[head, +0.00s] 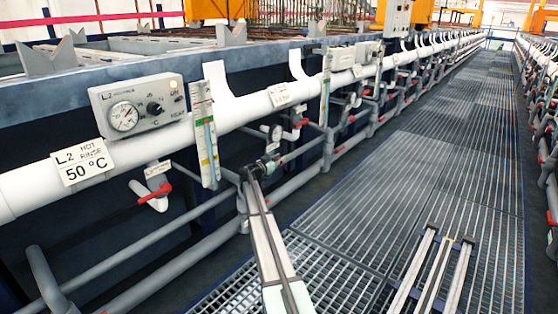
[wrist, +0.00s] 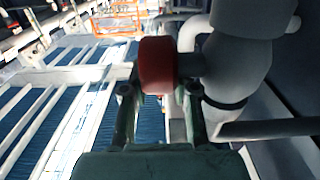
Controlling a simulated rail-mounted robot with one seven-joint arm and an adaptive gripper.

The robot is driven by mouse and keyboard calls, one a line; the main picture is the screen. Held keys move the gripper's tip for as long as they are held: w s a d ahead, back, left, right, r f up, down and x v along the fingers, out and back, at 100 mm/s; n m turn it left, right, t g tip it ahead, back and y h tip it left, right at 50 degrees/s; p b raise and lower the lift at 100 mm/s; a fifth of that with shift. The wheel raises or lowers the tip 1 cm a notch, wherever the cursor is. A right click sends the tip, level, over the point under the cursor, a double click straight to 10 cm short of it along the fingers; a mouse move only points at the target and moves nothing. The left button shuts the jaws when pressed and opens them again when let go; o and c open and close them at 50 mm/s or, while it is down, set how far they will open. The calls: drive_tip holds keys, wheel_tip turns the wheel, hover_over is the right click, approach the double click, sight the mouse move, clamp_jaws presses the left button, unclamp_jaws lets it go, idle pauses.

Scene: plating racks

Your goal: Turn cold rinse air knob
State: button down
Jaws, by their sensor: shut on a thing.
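A red knob (wrist: 158,65) on a grey pipe fitting (wrist: 240,45) fills the upper middle of the wrist view. My gripper (wrist: 157,92) has one finger on each side of the knob and is shut on it. In the head view my gripper (head: 262,164) reaches out to the pipework below the white pipe, right of a scale strip (head: 204,132). It hides the knob there. I cannot read a label for this knob.
A hot rinse sign (head: 83,163) and a heater box with a dial (head: 138,107) are at left. A red-handled valve (head: 153,190) hangs below the white pipe (head: 130,150). Grey pipes run close under my gripper.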

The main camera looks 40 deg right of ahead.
drive_tip(key=shift+r, duration=0.15)
drive_tip(key=y+p, duration=0.1)
drive_tip(key=p, duration=0.1)
drive_tip(key=shift+d+r+p, duration=0.15)
drive_tip(key=shift+r+p, duration=0.05)
drive_tip(key=shift+p, duration=0.15)
drive_tip(key=shift+w+d+g+y+p, duration=0.1)
drive_tip(key=shift+g+y+p, duration=0.3)
drive_tip(key=shift+y+p, duration=0.55)
drive_tip(key=shift+d+f+y+p, duration=0.15)
drive_tip(key=shift+y+p, duration=0.6)
drive_tip(key=shift+p, duration=0.45)
drive_tip(key=shift+f+g+y+p, duration=0.2)
drive_tip(key=shift+g+y+p, duration=0.1)
drive_tip(key=shift+y+p, duration=0.15)
drive_tip(key=shift+f, duration=0.1)
drive_tip(key=c, duration=1.2)
unclamp_jaws()
drive_tip(key=shift+o, duration=0.2)
